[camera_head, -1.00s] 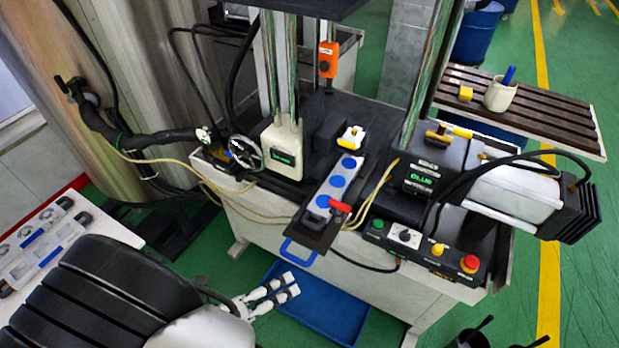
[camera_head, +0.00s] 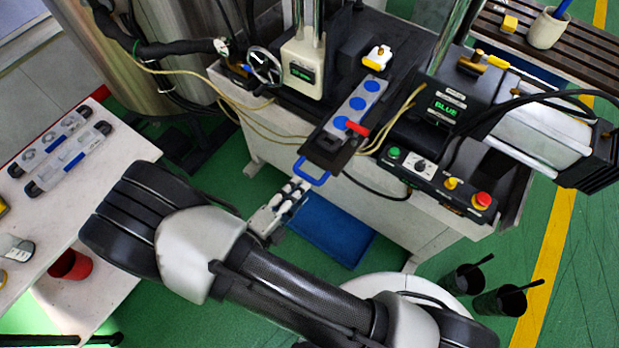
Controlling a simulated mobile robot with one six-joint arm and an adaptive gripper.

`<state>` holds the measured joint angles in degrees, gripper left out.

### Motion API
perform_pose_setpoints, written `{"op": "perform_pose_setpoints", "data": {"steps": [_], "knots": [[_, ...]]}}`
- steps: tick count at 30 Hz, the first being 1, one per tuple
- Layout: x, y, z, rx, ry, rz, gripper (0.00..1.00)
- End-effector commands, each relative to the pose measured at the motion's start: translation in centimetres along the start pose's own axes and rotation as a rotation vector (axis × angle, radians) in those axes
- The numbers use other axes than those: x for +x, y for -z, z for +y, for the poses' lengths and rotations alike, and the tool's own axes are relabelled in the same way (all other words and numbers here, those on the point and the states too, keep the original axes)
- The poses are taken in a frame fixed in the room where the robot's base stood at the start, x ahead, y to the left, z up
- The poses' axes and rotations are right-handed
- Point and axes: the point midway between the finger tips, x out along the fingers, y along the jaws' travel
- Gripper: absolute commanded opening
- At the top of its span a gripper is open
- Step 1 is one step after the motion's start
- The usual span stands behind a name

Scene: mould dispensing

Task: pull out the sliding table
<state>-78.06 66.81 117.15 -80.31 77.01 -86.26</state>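The sliding table (camera_head: 323,157) is a dark plate at the front of the machine, with a blue handle (camera_head: 311,172) on its near end. A grey mould strip (camera_head: 360,104) with several blue discs lies along it, and a red lever (camera_head: 357,128) is beside the nearest disc. My gripper (camera_head: 298,186) is just below and left of the handle, with its fingertips close to it. I cannot tell whether they touch the handle or how far apart the fingers are.
A control box (camera_head: 430,180) with buttons sits right of the sliding table. A blue tray (camera_head: 330,231) lies on the floor below. Black cups (camera_head: 500,298) stand at the lower right. A white side table (camera_head: 110,150) is at the left.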

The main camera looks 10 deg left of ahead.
Motion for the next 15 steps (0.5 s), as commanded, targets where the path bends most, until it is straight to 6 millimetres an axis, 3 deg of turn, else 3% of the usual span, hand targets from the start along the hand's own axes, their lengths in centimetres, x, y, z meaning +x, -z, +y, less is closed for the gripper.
{"op": "perform_pose_setpoints", "data": {"steps": [6,15], "knots": [[4.2,0.1,0.1,0.000,0.000,0.004,0.33],[6.3,0.1,0.0,0.001,0.001,0.001,0.33]]}}
